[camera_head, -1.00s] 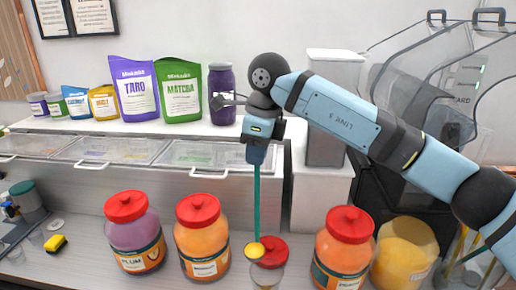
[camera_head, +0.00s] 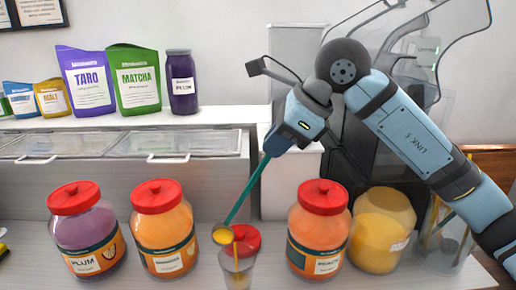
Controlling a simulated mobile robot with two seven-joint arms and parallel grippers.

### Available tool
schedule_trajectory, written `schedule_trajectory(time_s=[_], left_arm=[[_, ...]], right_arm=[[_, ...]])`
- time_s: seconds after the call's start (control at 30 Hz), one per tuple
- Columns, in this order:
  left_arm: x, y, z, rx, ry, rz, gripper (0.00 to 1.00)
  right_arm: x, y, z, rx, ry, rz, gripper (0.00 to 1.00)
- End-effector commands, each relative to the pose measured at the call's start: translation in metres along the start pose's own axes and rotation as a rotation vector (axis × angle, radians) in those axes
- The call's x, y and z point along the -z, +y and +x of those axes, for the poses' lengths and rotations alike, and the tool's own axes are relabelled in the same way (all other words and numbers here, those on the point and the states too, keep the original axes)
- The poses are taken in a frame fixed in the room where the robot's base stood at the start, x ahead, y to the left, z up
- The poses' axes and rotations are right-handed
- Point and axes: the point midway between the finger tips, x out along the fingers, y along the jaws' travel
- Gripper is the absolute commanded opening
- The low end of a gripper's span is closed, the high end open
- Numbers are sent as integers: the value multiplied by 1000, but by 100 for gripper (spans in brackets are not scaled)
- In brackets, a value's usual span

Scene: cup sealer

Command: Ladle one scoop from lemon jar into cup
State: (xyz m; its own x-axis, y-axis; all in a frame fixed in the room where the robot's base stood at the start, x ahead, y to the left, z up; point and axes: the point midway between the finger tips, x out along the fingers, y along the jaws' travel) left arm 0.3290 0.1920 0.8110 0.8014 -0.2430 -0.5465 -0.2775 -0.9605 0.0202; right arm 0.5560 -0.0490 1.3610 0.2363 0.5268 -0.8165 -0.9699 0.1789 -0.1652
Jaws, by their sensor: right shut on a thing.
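My right gripper (camera_head: 277,146) is shut on the teal handle of the ladle (camera_head: 247,189). The ladle is tilted, and its small bowl (camera_head: 222,235) hangs at the cup's rim with yellow in it. The clear cup (camera_head: 239,275) stands at the front of the counter, and a thin yellow streak shows inside it. The open jar of yellow content (camera_head: 381,231), which I take for the lemon jar, stands to the right without a lid; its label is mostly turned away. My left gripper is out of view.
A loose red lid (camera_head: 246,240) lies behind the cup. Red-lidded jars stand close by: plum (camera_head: 86,232), an orange one (camera_head: 163,232) and another orange one (camera_head: 318,232) beside the lemon jar. A clear container (camera_head: 446,232) with utensils stands at the right.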

Motion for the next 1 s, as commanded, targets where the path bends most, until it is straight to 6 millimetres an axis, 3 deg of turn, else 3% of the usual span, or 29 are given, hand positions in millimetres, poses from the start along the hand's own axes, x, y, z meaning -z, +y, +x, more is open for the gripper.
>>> schedule_trajectory(time_s=[0.03, 0.43, 0.7, 1.0], left_arm=[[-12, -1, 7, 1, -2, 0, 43], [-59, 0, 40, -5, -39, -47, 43], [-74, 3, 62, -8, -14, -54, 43], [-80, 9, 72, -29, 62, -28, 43]], right_arm=[[11, 4, 4, 10, -23, -1, 0], [59, 22, 3, 78, -195, -11, 0], [92, 34, 5, 122, -314, -17, 0], [127, 48, 14, 172, -443, -25, 0]])
